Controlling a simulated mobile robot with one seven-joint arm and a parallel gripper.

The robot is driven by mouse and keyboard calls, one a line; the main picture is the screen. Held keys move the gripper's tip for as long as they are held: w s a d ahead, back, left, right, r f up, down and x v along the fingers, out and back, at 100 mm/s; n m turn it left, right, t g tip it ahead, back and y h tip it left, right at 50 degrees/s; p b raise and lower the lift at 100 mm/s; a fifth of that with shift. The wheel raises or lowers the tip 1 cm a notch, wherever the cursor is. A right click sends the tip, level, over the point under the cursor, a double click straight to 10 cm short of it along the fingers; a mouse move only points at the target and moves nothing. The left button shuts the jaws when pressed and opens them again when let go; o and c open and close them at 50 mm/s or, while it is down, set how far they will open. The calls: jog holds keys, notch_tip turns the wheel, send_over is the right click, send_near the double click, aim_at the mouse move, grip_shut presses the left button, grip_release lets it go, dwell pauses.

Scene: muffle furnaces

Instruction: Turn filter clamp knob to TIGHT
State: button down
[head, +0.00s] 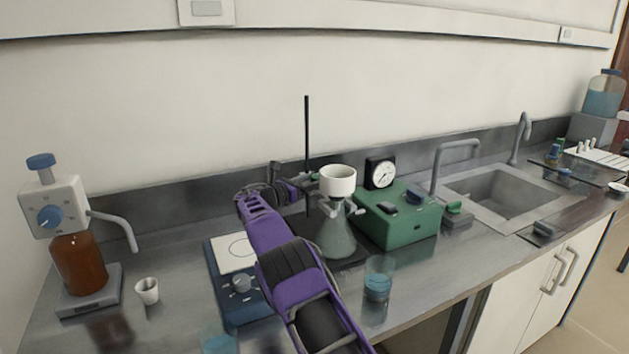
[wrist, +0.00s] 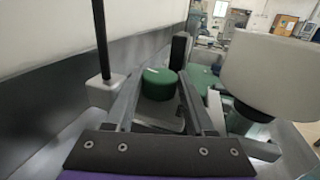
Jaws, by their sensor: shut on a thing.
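A round green knob (wrist: 158,84) with a short pale mark on its top sits between my two fingers in the wrist view. My gripper (wrist: 160,88) is shut on this knob, with one finger at each side. A grey piece (wrist: 160,116) shows below the knob. In the head view my gripper (head: 303,184) is beside the stand's black rod (head: 307,130), left of the white filter funnel (head: 338,182). The knob is hidden there. The funnel sits on a conical flask (head: 336,238). I cannot read any TIGHT marking.
A green box with a black gauge (head: 381,172) stands just right of the flask. A blue hotplate (head: 247,312) lies left of my arm and a beaker (head: 378,278) right of it. A sink (head: 503,193) is farther right. The wall closes off the back.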

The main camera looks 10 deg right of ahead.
jog(key=shift+r, duration=0.15)
dwell(0.3)
jog(key=c, duration=0.5)
grip_release()
jog(key=shift+a, duration=0.1)
jog(key=v, duration=1.7)
jog(key=shift+a, duration=0.2)
